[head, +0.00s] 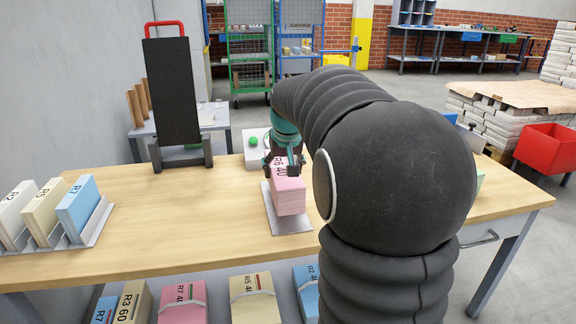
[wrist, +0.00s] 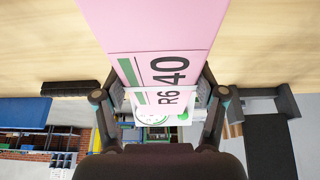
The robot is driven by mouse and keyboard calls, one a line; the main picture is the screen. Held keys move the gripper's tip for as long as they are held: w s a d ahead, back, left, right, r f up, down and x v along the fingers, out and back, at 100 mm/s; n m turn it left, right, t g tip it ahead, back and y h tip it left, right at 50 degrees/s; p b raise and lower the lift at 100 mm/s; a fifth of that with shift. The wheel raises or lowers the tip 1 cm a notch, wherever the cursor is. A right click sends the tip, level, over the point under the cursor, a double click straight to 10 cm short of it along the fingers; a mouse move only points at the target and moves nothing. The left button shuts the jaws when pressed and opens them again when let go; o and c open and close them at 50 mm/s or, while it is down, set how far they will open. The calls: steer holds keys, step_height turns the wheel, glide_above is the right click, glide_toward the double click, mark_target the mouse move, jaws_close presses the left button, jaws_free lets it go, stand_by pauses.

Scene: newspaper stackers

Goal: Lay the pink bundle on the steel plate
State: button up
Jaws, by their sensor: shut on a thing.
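The pink bundle (head: 291,201), labelled R6 40, is at the middle of the wooden table. My gripper (head: 284,168) is shut on its far upper end. In the wrist view the bundle (wrist: 150,25) lies between the two fingers of my gripper (wrist: 163,82), with its label facing the camera. The steel plate (head: 297,226) is a thin grey sheet on the table, directly under the bundle in the head view. Its edges show at the front and sides. I cannot tell whether the bundle's underside touches the plate. My arm hides the table to the right.
A grey rack (head: 97,222) holds white, cream and blue bundles at the left. A black upright board (head: 172,92) with a red handle stands at the back left. A white box with a green button (head: 253,142) is behind the plate. More bundles (head: 254,296) lie below the table's front edge.

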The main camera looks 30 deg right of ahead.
steer(key=shift+f, duration=1.65)
steer(key=shift+f, duration=0.15)
steer(key=o, duration=1.8)
steer(key=shift+f, duration=0.1)
steer(key=v, duration=1.2)
steer(key=shift+p, duration=0.3)
steer(key=s+a+f+n, duration=0.1)
steer(key=s+a+f, duration=0.2)
steer(key=s+a, duration=0.2)
steer(key=s+a+f+n, duration=0.1)
steer(key=s+a+f, duration=0.3)
steer(key=s, duration=0.6)
steer(key=s+a+f+n+t+y, duration=0.1)
steer(key=s+a+f, duration=0.3)
steer(key=s+a, duration=0.2)
steer(key=shift+s+a+f, duration=0.2)
steer(key=shift+s, duration=1.15)
